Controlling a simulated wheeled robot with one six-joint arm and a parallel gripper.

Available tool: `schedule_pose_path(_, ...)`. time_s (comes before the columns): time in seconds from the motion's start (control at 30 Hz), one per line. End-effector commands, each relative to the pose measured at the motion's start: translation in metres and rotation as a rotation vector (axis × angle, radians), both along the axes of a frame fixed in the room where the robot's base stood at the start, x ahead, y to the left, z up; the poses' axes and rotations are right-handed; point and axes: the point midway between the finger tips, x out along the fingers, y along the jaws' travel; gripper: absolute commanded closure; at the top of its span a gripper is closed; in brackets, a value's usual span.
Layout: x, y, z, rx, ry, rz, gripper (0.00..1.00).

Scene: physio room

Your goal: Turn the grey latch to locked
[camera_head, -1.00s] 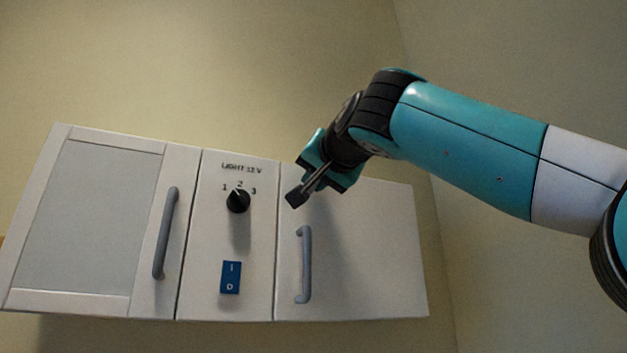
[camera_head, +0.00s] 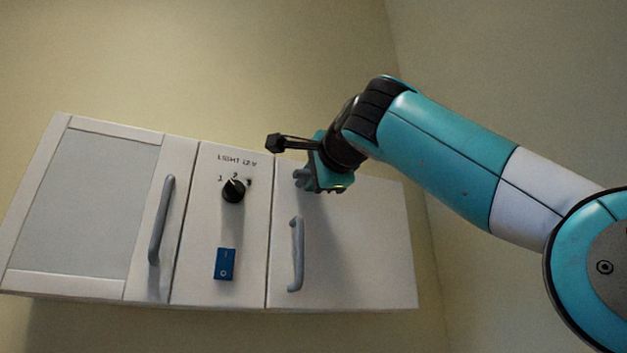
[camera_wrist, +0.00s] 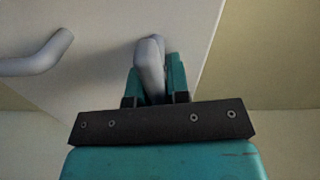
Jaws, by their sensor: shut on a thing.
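The grey latch (camera_wrist: 150,62) is a rounded lever on the cabinet's right door. In the wrist view it stands between the teal fingers of my gripper (camera_wrist: 156,80), which is shut on it. In the head view a small grey part of the latch (camera_head: 300,177) shows beside my gripper (camera_head: 314,181), at the upper left of the right door. The rest of the latch is hidden by the gripper. I see no mark for locked, and cannot read the latch's exact angle.
A white wall cabinet (camera_head: 350,270) carries the latch. The right door's grey bar handle (camera_head: 296,255) is just below my gripper; it also shows in the wrist view (camera_wrist: 40,58). Left of it are a black knob (camera_head: 233,190), a blue switch (camera_head: 225,264) and the left door's handle (camera_head: 161,220).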

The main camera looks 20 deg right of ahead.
Motion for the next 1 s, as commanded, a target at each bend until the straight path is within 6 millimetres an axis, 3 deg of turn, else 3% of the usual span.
schedule_pose_path(0.4,0.0004,0.0001,-0.0044,0.171,0.001,0.001,1.0)
schedule_pose_path(0.93,0.0003,0.0001,-0.0043,0.19,0.001,0.001,1.0)
schedule_pose_path(0.97,0.0003,0.0001,-0.0043,0.19,0.001,0.001,0.77)
schedule_pose_path(1.0,0.0003,0.0001,-0.0043,0.189,0.001,0.001,0.67)
